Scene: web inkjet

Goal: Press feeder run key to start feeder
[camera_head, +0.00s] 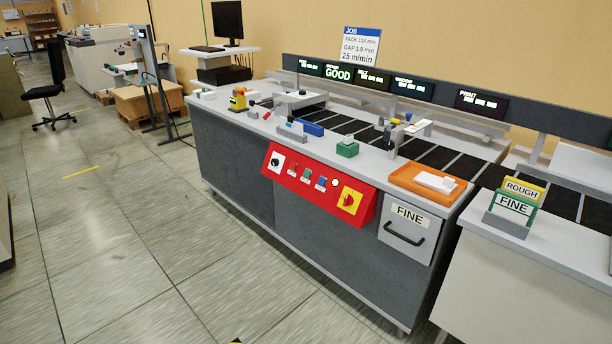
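A red control panel (318,208) slopes along the front of the grey feeder machine (240,165). It carries a white dial (277,161) at its left end. Several small keys follow to the right, including a green key (307,176) and a blue key (321,182). A round white button or lamp (336,183) comes after them. A yellow plate with a red knob (350,200) is at the right end. The key labels are too small to read, so I cannot tell which is the feeder run key.
A drawer marked FINE (408,228) is right of the panel, below an orange tray (428,182). Dark displays (338,73) line the back rail; one reads GOOD. A side cabinet (520,270) stands at right. The tiled floor before the panel is clear.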

